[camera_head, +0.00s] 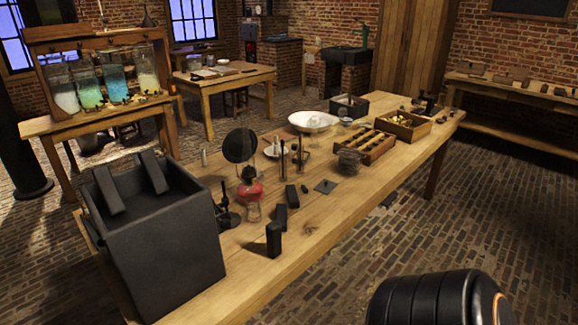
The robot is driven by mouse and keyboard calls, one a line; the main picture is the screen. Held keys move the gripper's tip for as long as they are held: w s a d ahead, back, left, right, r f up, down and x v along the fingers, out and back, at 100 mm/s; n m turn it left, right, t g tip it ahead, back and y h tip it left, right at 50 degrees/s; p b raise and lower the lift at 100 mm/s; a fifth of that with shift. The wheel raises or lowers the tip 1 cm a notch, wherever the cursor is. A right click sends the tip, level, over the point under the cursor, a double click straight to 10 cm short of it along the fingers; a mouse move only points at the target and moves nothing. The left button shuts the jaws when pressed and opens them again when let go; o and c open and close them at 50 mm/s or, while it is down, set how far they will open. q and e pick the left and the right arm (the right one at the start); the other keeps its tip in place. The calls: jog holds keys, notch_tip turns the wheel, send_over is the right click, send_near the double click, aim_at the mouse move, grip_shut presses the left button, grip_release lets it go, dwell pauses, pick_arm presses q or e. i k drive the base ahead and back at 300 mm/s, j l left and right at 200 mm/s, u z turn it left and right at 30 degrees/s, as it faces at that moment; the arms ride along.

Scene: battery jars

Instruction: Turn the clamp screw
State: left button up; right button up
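I cannot make out a clamp screw for sure. A small dark stand (228,212) with an upright post is on the long wooden table (320,222), just right of a large dark open box (165,245); any screw on it is too small to tell. Two dark slabs (107,190) lie in or across the top of the box. Neither of my grippers is in view. A black ribbed rounded part (425,300) at the bottom right looks like my own arm link.
A lamp with a red base (250,192) and round dark disc (240,146) stands beyond the stand. Dark blocks (274,240) stand near the front edge. A white bowl (313,121) and wooden crates (403,126) are farther back. Jars (88,88) stand left.

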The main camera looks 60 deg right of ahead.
aim_at(225, 224)
jog(key=z, duration=1.35)
